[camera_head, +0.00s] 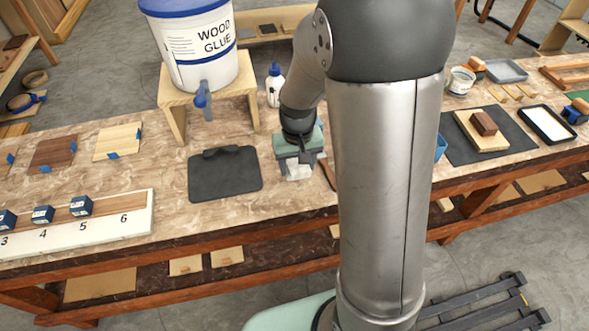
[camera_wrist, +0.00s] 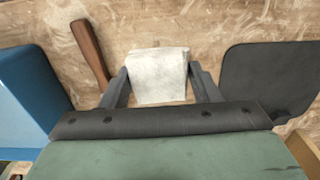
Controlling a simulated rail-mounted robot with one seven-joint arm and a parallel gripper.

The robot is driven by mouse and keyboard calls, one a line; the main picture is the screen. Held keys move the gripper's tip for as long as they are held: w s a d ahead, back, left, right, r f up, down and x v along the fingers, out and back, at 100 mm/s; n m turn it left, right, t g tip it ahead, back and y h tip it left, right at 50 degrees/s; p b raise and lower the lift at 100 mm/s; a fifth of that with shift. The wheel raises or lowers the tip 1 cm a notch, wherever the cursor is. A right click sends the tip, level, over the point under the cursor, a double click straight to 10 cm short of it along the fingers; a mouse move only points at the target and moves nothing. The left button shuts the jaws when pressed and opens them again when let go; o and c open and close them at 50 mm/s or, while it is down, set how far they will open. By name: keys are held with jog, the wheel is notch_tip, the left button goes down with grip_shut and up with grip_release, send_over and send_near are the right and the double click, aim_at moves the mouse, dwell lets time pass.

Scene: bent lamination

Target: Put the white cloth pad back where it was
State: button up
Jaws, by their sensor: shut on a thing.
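My gripper (camera_wrist: 158,88) is shut on the white cloth pad (camera_wrist: 158,70), which sits between its two dark fingers in the wrist view. In the head view the pad (camera_head: 298,170) shows just below my gripper (camera_head: 298,160), over the bench near its front edge. The pad looks flat and roughly square, with a slightly rumpled face. Whether it touches the bench top cannot be told. A dark mat (camera_head: 224,174) lies just left of the gripper in the head view and at the right in the wrist view (camera_wrist: 272,78).
A wooden-handled tool (camera_wrist: 90,52) and a blue container (camera_wrist: 28,95) are close by the gripper. A glue bucket (camera_head: 195,45) on a wooden stand and a small bottle (camera_head: 274,86) stand behind. A numbered white board (camera_head: 120,226) lies at left. Bare bench lies around the pad.

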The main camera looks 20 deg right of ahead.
aim_at(295, 173)
jog(key=shift+w+a+f, duration=0.25)
jog(key=shift+a+f, duration=0.05)
jog(key=shift+f, duration=1.65)
jog(key=shift+f, duration=0.1)
jog(key=shift+f, duration=0.2)
jog(key=o, duration=0.9)
jog(key=shift+r, duration=0.1)
